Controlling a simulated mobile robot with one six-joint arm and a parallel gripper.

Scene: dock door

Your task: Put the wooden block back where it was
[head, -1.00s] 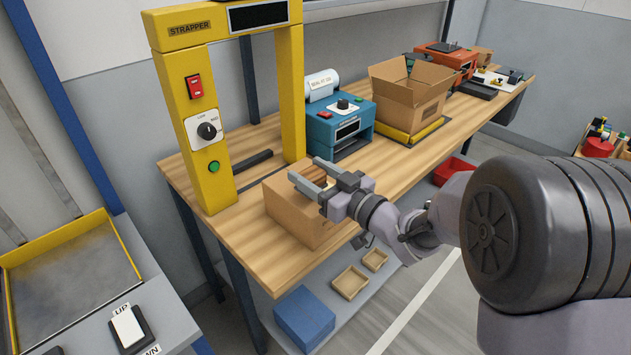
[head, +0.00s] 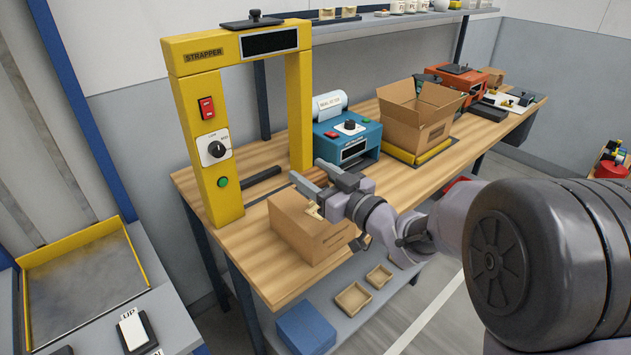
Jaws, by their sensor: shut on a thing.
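My gripper (head: 314,179) is over the closed cardboard box (head: 298,232) at the table's front edge, beside the yellow strapper. Its two grey fingers point up and to the left. The wooden block it holds is mostly hidden by the fingers. A small pale tan piece (head: 314,210) shows just below the fingers, against the box. I cannot tell whether it is part of the block or lies on the box. Any gap between the gripper and the box top is also unclear.
The yellow strapper frame (head: 218,150) stands left of my gripper. A blue machine (head: 346,138) and an open carton (head: 408,123) stand behind it on the wooden table (head: 270,275). A high shelf (head: 385,22) holds small items. A blue box (head: 305,328) and shallow trays lie below.

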